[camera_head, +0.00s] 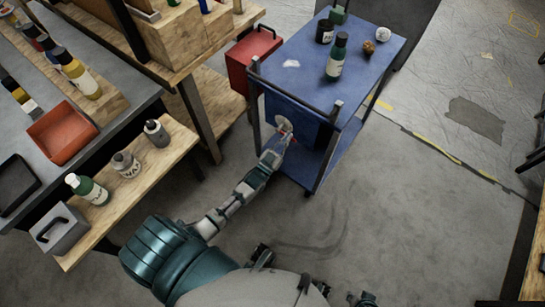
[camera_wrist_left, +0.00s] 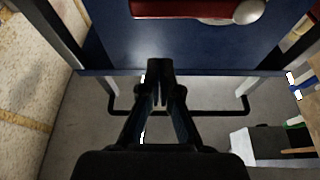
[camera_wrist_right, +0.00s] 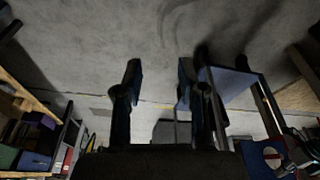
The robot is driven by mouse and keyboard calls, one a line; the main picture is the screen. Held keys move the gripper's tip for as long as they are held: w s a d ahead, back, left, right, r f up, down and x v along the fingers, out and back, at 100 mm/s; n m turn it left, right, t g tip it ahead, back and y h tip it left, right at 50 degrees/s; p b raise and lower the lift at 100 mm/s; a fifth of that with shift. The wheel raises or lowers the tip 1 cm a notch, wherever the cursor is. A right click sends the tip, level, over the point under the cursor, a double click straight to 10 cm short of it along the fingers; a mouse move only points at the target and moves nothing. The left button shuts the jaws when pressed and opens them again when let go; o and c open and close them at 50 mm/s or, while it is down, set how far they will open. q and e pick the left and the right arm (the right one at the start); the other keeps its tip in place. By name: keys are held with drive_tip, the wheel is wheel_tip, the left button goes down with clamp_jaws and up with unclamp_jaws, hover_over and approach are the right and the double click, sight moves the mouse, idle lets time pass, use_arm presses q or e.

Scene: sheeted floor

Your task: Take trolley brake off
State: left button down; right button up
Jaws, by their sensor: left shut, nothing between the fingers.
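The blue trolley (camera_head: 372,52) stands at the upper middle of the head view. Its brake, a pale round disc (camera_head: 284,123) with a red part, is on the end panel facing me. In the left wrist view the red lever (camera_wrist_left: 180,8) with a silver knob lies across the top edge, partly cut off. My left gripper (camera_wrist_left: 160,68) is shut and empty, in front of the blue panel and below the lever in that view. In the head view it is close to the disc; contact cannot be told. My right gripper (camera_wrist_right: 160,72) is open and empty, away from the trolley.
Bottles (camera_head: 338,55) and small items stand on the trolley top. A dark push handle (camera_head: 295,90) runs along its near end. A red box (camera_head: 250,58) is left of it. Workbenches with bottles and a red tray (camera_head: 62,133) fill the left. The floor (camera_head: 410,210) at right is clear.

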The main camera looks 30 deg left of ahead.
use_arm(q)
drive_tip(key=v, duration=0.8)
drive_tip(key=shift+f, duration=0.2)
use_arm(e)
drive_tip(key=shift+s+f+g, duration=0.3)
drive_tip(key=shift+s+f, duration=0.05)
use_arm(q)
drive_tip(key=shift+s, duration=0.1)
use_arm(e)
drive_tip(key=shift+d, duration=0.1)
